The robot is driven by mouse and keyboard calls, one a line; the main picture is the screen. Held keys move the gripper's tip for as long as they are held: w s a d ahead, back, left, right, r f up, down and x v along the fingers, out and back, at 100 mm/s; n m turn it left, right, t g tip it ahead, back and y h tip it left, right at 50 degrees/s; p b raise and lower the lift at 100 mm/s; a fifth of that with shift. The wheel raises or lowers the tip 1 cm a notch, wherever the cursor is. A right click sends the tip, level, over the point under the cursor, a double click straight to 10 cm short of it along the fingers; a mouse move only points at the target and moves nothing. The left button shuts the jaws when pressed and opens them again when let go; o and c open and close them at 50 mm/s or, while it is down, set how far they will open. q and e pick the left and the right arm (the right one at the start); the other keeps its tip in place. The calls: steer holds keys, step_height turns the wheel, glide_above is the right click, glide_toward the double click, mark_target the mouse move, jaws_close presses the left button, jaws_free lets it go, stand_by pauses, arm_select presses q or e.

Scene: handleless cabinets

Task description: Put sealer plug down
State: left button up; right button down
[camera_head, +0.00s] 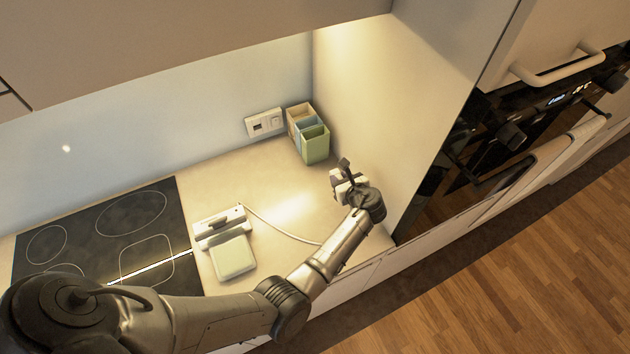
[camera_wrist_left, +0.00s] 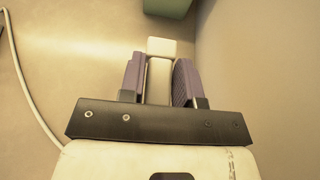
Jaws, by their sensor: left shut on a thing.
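My left gripper (camera_head: 342,178) is over the right end of the counter, close to the side panel. In the left wrist view my left gripper (camera_wrist_left: 158,82) is shut on the white sealer plug (camera_wrist_left: 160,48), which sits between its purple finger pads and sticks out past them. The plug is hard to make out in the head view, and I cannot tell whether it touches the counter. The white sealer (camera_head: 222,228) with a pale green front lies on the counter beside the hob. Its white cord (camera_head: 272,228) runs right and passes behind my left arm. My right gripper is not in view.
A divided box (camera_head: 309,135) in beige, blue and green stands in the back corner. A wall socket (camera_head: 264,122) is left of it. The black hob (camera_head: 100,235) is at left. The tall side panel (camera_head: 385,110) bounds the counter at right. Bare counter (camera_head: 275,180) lies between sealer and box.

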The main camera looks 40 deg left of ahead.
mark_target(316, 187)
arm_select(q)
steer(key=shift+d+r, duration=0.25)
steer(key=shift+d, duration=0.4)
steer(key=shift+d+f, duration=0.1)
steer(key=shift+d, duration=0.05)
steer(key=a+f+b, duration=0.2)
steer(key=a, duration=0.1)
steer(key=a+f+b, duration=0.2)
steer(key=a+b, duration=0.1)
steer(key=a+f+b, duration=0.2)
steer(key=a+b, duration=0.1)
steer(key=shift+s+a+f, duration=0.15)
steer(key=shift+s+a, duration=0.2)
steer(key=shift+a, duration=0.05)
jaws_close()
steer(key=shift+a+f, duration=0.15)
steer(key=shift+a, duration=0.45)
step_height(316, 187, down, 4)
steer(key=b, duration=0.5)
steer(key=shift+b, duration=0.55)
